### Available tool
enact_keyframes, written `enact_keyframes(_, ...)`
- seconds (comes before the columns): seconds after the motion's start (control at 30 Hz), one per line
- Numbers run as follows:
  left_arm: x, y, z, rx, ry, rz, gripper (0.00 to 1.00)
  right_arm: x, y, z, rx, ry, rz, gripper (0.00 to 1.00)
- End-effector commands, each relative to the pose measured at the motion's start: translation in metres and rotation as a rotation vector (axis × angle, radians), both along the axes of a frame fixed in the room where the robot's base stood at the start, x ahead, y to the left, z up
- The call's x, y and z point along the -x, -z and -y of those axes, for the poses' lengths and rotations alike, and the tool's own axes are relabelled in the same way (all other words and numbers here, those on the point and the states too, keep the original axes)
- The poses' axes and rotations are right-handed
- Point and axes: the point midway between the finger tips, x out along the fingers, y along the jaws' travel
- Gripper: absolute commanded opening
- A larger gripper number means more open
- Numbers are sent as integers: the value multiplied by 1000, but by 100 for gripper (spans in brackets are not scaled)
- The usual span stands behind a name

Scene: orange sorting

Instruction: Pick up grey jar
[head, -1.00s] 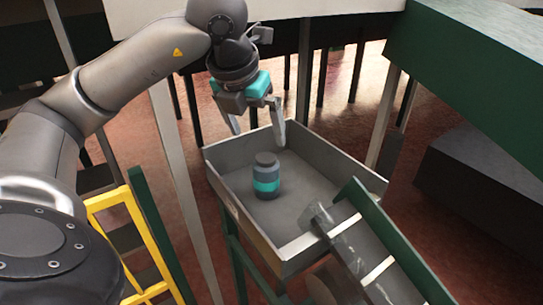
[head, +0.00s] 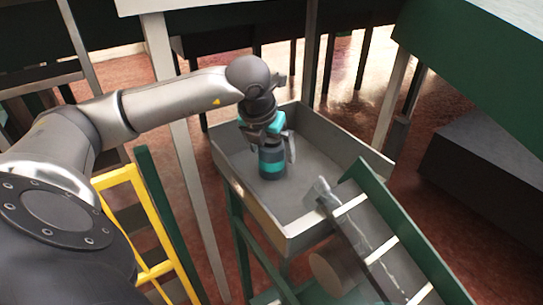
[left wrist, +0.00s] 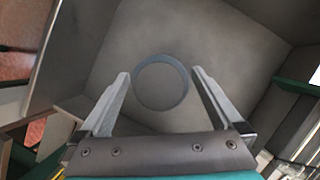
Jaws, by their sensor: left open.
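The grey jar (head: 271,164) with a teal band stands upright in the grey metal tray (head: 335,152). In the left wrist view I see the round top of the jar (left wrist: 160,82) from above, between my fingertips. My left gripper (head: 272,155) is open just above and around the jar's upper part in the head view. Its fingers (left wrist: 159,82) stand on either side of the jar's top with small gaps. The jar's lid is partly hidden by the gripper in the head view. My right gripper is not in view.
The tray's raised walls surround the jar. A green-sided conveyor ramp (head: 385,240) with light slats meets the tray's front right edge. A yellow frame (head: 140,215) stands at the left. The tray's right part is empty.

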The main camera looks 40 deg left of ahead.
Motion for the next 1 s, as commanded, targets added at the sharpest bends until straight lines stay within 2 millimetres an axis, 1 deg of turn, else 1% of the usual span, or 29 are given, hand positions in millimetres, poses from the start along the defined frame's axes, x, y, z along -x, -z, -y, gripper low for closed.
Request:
enact_keyframes(0.03,-1,4,0,1,0,-2,100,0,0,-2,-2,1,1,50)
enact_keyframes(0.1,-3,7,-1,0,1,-1,100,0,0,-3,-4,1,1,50)
enact_keyframes(0.3,-3,8,-1,-1,1,0,100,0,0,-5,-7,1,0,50)
enact_keyframes(0.33,-3,8,-1,-1,1,0,98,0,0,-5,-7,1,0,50)
enact_keyframes(1.0,-3,7,-1,-1,0,0,22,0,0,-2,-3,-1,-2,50)
